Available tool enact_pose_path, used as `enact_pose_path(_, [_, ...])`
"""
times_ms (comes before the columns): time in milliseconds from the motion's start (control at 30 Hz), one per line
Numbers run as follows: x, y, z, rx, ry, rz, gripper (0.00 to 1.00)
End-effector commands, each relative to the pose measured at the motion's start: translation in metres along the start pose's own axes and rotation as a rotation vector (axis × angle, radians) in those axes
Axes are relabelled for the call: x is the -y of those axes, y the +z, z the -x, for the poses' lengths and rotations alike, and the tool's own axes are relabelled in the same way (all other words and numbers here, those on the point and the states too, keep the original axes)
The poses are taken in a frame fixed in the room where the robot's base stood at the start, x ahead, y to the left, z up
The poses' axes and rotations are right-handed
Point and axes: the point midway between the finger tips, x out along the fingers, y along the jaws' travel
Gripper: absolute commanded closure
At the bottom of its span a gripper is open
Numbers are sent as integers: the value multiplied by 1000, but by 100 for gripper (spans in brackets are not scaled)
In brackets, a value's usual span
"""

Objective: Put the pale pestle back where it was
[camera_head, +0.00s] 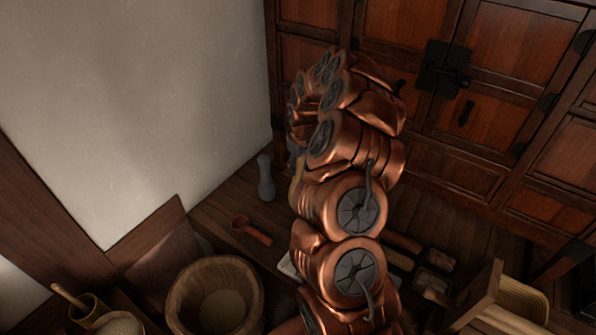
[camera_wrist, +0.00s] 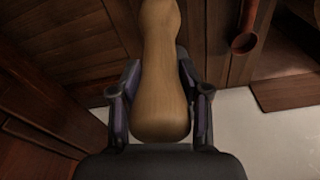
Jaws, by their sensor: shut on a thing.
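The pale pestle (camera_wrist: 160,75) is a light tan wooden piece with a rounded thick end and a narrower waist. In the wrist view it lies between the two fingers of my gripper (camera_wrist: 160,102), which is shut on it. In the head view my copper arm hides most of the gripper and pestle; only a tan sliver (camera_head: 297,182) shows at the arm's left edge. A grey pestle-shaped piece (camera_head: 265,178) stands upright on the wooden surface to the left of that sliver.
A reddish ladle (camera_head: 251,230) lies left of my arm and also shows in the wrist view (camera_wrist: 246,42). A wooden tub (camera_head: 253,290) stands at the front. A wooden box (camera_head: 478,295) and small trays (camera_head: 432,280) lie right. A dark cabinet (camera_head: 465,170) closes the back.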

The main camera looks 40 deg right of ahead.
Motion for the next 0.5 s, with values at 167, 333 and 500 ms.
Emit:
enact_pose_path(167, [1,3,-21,0,0,1,100])
enact_pose_path(333, [0,3,-27,-1,1,1,100])
enact_pose_path(500, [0,3,-27,-1,2,1,100])
